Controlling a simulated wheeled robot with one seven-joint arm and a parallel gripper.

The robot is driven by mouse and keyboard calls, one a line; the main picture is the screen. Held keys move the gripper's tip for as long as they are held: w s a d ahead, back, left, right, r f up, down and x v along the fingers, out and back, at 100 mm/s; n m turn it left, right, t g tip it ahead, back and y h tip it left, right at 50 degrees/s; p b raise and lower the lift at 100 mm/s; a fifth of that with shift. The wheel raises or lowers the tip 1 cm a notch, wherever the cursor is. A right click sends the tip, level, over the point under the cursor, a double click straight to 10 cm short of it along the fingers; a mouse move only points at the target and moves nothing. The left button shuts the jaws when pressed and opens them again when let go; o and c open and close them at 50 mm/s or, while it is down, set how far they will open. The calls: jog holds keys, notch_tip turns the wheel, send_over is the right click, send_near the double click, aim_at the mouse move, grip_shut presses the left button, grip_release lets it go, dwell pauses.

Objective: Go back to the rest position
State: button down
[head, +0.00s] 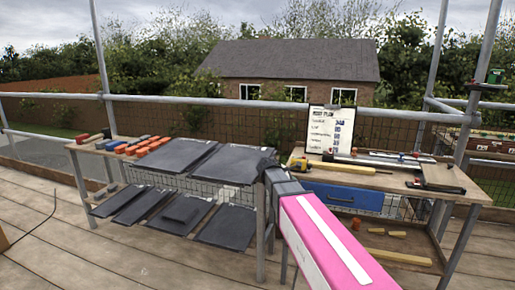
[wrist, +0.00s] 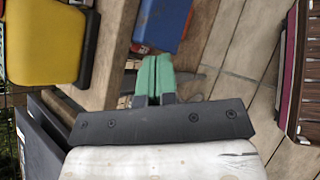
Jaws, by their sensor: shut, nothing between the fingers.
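My gripper (wrist: 158,76) shows in the wrist view with its two green fingers pressed together and nothing between them. In the head view my pink and white arm reaches from the lower right toward the middle. Its dark end (head: 268,165) is in front of the gap between the two benches, by the right edge of the slate bench. The fingertips cannot be made out in the head view. Dark slates (head: 172,156) lie on the left bench's top, and more slates (head: 182,209) lie on its lower shelf.
Orange and grey blocks (head: 155,143) line the left bench's far left end. Scaffold poles and mesh stand behind. Plank floor is clear at lower left.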

jog(key=s+d+f+m+g+y, duration=0.1)
jog(key=s+f+m+y, duration=0.3)
jog(key=s+f+m, duration=0.4)
jog(key=s+d+f+m+g+y, duration=0.1)
jog(key=s+f+m+g+y, duration=0.2)
jog(key=s+f+m, duration=0.6)
jog(key=s+f+y, duration=0.2)
jog(key=s, duration=0.4)
jog(key=shift+d+f+m+y, duration=0.25)
jog(key=shift+d+m+y, duration=0.05)
jog(key=shift+d, duration=0.05)
